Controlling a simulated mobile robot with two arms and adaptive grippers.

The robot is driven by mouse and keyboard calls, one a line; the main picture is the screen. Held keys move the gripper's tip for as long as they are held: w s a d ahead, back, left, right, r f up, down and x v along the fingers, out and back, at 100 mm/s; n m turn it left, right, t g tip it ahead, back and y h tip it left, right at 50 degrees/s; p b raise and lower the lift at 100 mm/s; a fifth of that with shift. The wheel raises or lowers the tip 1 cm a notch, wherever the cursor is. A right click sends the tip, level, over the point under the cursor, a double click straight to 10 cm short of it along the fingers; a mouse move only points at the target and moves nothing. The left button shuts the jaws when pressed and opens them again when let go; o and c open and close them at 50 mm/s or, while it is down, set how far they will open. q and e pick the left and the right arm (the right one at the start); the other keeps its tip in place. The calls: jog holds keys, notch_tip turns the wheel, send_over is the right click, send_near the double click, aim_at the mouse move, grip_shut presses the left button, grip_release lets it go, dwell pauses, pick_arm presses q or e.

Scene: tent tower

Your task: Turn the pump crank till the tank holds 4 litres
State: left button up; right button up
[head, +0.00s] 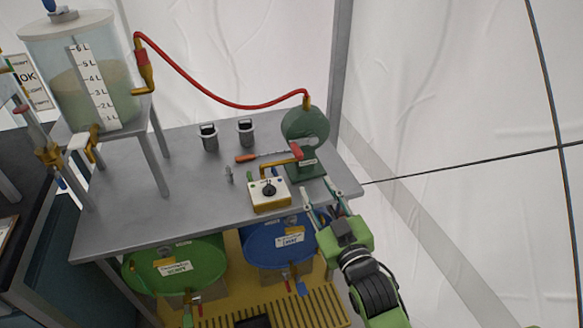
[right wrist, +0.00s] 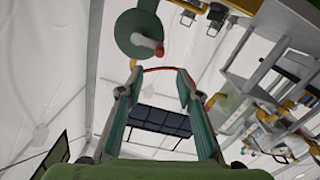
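The tank (head: 42,100) stands at the upper left in the head view, clear-walled with a litre scale (head: 92,80). Murky liquid fills its lower part; its surface looks near the 4 L mark, but I cannot read it exactly. The green pump (head: 306,126) stands at the table's right end. An orange-red handle (head: 245,158) on a thin bar points left from beside it. My right gripper (head: 321,195) is open and empty, just in front of the pump base. In the right wrist view its fingers (right wrist: 157,82) are apart, with the pump (right wrist: 137,30) beyond them. My left gripper is not in view.
A red hose (head: 215,98) runs from the tank to the pump. Two grey canisters (head: 209,137) and a white-yellow box with a black knob (head: 268,189) stand on the grey table (head: 135,215). Green (head: 175,265) and blue (head: 280,245) drums sit below.

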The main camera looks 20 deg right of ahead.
aim_at(300, 158)
jog(key=w, duration=0.9)
jog(key=w+p, duration=0.1)
jog(key=w, duration=0.4)
jog(key=shift+a+r, duration=0.2)
jog(key=shift+a, duration=0.1)
grip_shut()
